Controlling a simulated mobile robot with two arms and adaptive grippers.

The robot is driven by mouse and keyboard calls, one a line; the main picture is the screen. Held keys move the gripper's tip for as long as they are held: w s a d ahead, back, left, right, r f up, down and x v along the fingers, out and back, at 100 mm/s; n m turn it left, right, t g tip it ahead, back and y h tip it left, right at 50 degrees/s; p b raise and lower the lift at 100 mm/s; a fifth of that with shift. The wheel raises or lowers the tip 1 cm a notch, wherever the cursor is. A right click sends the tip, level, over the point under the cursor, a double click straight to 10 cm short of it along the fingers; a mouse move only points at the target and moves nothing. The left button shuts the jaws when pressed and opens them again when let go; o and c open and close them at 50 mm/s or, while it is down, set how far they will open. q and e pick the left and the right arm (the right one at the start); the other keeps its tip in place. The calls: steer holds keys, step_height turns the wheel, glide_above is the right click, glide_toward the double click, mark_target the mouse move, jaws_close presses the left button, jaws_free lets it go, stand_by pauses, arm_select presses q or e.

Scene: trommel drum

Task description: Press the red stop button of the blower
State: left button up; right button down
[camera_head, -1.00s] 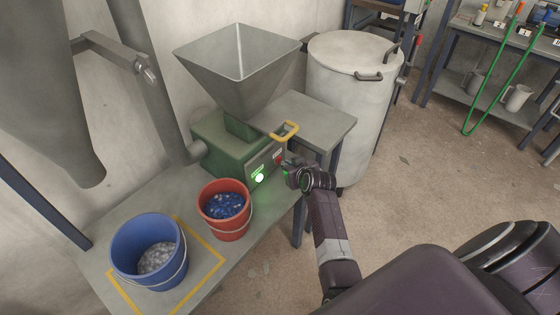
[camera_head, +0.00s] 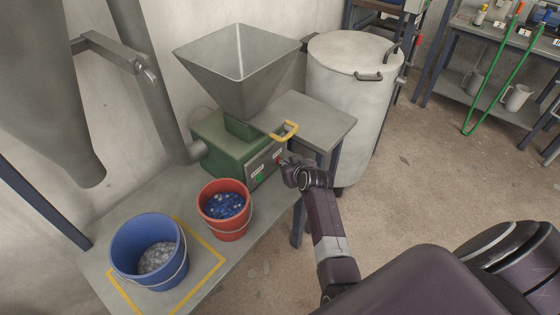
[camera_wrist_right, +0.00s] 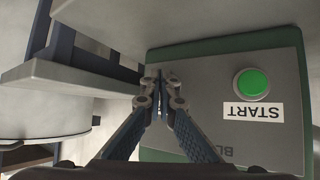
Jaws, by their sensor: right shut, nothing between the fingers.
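The blower (camera_head: 225,150) is a green box with a grey front panel under the hopper. Its green start button (camera_head: 259,177) looks unlit in the head view. It also shows in the wrist view (camera_wrist_right: 251,84) beside an upside-down START label (camera_wrist_right: 254,112). My right gripper (camera_head: 283,162) is shut and empty, its fingertips at the panel's right part, where a small patch of red shows. In the wrist view the closed fingertips (camera_wrist_right: 163,78) meet the panel's left part and hide the red stop button. Contact cannot be told for certain. My left gripper is not in view.
A yellow handle (camera_head: 285,131) sticks out just above the panel. A red bucket (camera_head: 228,228) and a blue bucket (camera_head: 120,255) stand on the bench to the left. A grey hopper (camera_head: 238,65) rises above, and a large drum (camera_head: 350,105) stands behind.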

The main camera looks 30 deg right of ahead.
steer(key=shift+s+d+p, duration=0.35)
steer(key=shift+s+p, duration=0.15)
steer(key=shift+s, duration=0.3)
steer(key=shift+s+d+r+p, duration=0.1)
steer(key=shift+s+d+p, duration=0.1)
steer(key=shift+s+p, duration=0.3)
steer(key=shift+s+d+p, duration=0.2)
steer(key=shift+s+d, duration=0.05)
steer(key=shift+s, duration=0.35)
steer(key=shift+s+d+p, duration=0.25)
steer(key=shift+s, duration=0.35)
steer(key=shift+s+d+p, duration=0.2)
steer(key=shift+s+d, duration=0.05)
steer(key=shift+s, duration=0.35)
